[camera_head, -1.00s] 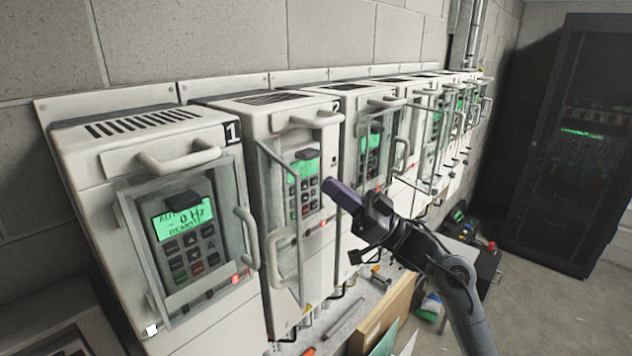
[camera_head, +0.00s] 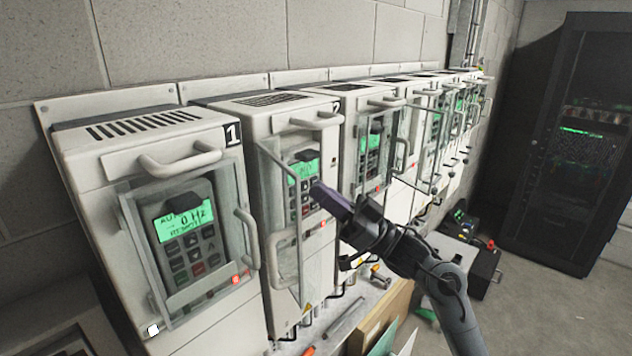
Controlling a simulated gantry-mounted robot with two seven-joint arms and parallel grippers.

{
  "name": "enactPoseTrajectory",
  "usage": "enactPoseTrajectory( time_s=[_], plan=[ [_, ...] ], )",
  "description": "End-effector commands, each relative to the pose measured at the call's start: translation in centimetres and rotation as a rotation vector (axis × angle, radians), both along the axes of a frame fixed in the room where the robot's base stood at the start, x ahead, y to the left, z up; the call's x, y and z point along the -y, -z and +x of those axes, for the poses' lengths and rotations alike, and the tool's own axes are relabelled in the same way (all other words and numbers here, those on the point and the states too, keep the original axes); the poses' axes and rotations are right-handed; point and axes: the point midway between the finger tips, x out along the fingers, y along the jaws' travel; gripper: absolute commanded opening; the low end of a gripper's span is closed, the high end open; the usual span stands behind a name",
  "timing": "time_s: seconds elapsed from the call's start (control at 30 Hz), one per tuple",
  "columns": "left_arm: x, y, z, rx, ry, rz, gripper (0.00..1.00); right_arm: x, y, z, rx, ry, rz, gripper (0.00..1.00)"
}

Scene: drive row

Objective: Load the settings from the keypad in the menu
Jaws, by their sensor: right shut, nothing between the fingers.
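A row of white drive cabinets stands along the wall. Drive 2 (camera_head: 262,122) has its clear door (camera_head: 283,225) swung open. Its keypad (camera_head: 301,186) has a lit green screen and rows of buttons; the screen text is too small to read. My right gripper (camera_head: 318,190) is shut and empty, its fingertips at the right side of the drive 2 keypad, over or very near its buttons. I cannot tell whether they touch. Drive 1 (camera_head: 120,150) has its keypad (camera_head: 188,238) behind a clear door, reading about 0 Hz. My left gripper is out of view.
Drive 3 (camera_head: 362,100) and more drives continue to the right, some with doors standing out. A bench below holds tools and a cardboard box (camera_head: 385,320). A black rack (camera_head: 565,150) stands at the far right. The floor (camera_head: 530,320) in front of it is clear.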

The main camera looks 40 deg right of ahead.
Motion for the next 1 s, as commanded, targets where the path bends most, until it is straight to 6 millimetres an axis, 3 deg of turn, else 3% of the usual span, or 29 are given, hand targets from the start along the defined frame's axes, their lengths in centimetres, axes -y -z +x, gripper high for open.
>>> enactPoseTrajectory(
  time_s=[1.0],
  plan=[
    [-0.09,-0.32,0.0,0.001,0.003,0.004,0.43,-0.2,-0.06,0.96,0.001,0.001,0.0,0.0]
  ],
)
